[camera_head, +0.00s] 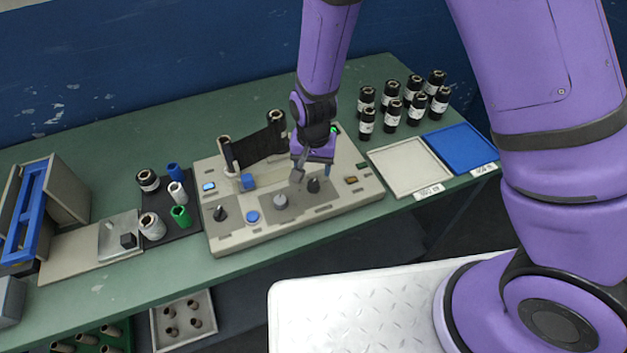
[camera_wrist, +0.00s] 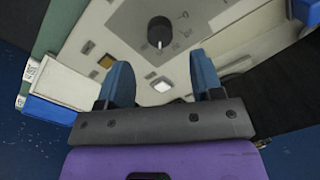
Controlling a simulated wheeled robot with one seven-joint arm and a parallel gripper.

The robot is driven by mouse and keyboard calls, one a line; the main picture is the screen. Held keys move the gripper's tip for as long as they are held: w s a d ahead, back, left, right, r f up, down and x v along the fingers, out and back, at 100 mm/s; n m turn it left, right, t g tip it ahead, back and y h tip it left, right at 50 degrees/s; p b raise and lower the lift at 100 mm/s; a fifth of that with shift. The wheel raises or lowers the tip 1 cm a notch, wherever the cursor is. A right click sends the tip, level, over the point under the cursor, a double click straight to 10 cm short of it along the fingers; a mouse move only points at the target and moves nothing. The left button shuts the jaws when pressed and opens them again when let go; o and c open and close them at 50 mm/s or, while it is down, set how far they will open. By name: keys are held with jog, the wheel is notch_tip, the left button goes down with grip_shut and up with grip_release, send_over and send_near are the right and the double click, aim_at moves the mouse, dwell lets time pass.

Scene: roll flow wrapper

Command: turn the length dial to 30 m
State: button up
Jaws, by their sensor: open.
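A black knob (camera_head: 314,185) stands at the right end of the grey panel on the beige machine (camera_head: 345,205). The same knob shows in the wrist view (camera_wrist: 160,32), with small marks around it that I cannot read. A grey knob (camera_head: 281,201) and another black knob (camera_head: 220,213) sit farther left. I cannot tell from labels which is the length dial. My gripper (camera_head: 313,173) is open and empty, just above and behind the right black knob. In the wrist view, its blue fingers (camera_wrist: 161,62) are apart, with the knob beyond their tips and not between them.
A dark film web (camera_head: 260,146) spans two upright rolls behind the knobs. A blue button (camera_head: 252,216) lies between the left black and grey knobs. A white tray (camera_head: 408,167), a blue tray (camera_head: 462,148) and several black rolls (camera_head: 393,112) stand to the right.

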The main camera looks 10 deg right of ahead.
aim_at(313, 183)
jog(key=shift+f, duration=3.1)
jog(key=c, duration=0.9)
